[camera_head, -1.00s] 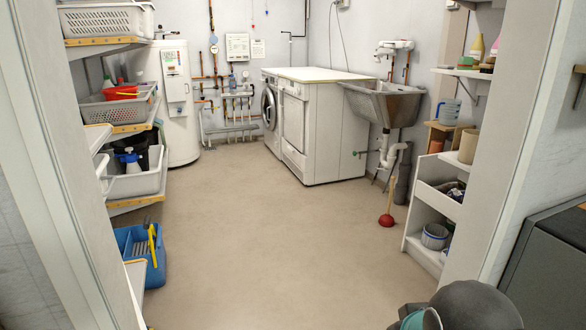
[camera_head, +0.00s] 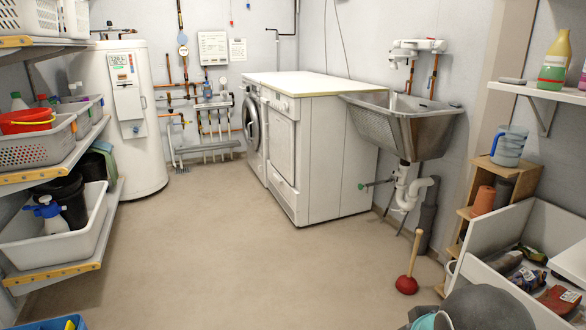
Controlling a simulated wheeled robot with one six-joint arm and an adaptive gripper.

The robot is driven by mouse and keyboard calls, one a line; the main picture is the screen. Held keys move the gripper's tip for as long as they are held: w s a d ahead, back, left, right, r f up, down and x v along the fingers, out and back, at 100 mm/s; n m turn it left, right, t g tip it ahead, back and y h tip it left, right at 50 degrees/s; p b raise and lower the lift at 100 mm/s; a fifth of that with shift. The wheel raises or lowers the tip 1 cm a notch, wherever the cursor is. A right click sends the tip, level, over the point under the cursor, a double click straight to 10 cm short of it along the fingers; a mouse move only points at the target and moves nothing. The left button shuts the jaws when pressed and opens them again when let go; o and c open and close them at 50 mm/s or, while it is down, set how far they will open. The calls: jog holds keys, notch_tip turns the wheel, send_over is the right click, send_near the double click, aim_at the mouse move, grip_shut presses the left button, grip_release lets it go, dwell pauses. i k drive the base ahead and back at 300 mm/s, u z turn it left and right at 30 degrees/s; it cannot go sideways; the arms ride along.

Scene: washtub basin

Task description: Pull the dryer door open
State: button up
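Two white machines stand side by side under one white worktop in the back middle of the head view. The farther machine (camera_head: 253,128) has a round dark-rimmed door (camera_head: 251,124), which looks shut. The nearer machine (camera_head: 282,158) has a flat, squarish front panel seen at a steep angle, which also looks shut. I cannot tell which of the two is the dryer. A rounded grey part of my arm shows at the bottom right edge, well short of the machines. My gripper's fingers are not visible.
A metal sink (camera_head: 405,125) hangs right of the machines, with a red plunger (camera_head: 407,284) on the floor below. Shelves with baskets (camera_head: 40,150) line the left; a white bin unit (camera_head: 530,262) stands at right. The middle floor (camera_head: 230,240) is clear.

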aim_at(281, 127)
jog(key=u, duration=0.15)
jog(key=i, duration=1.9)
jog(key=u, duration=0.5)
jog(key=i, duration=1.8)
jog(key=u, duration=0.55)
jog(key=i, duration=1)
jog(key=u, duration=0.15)
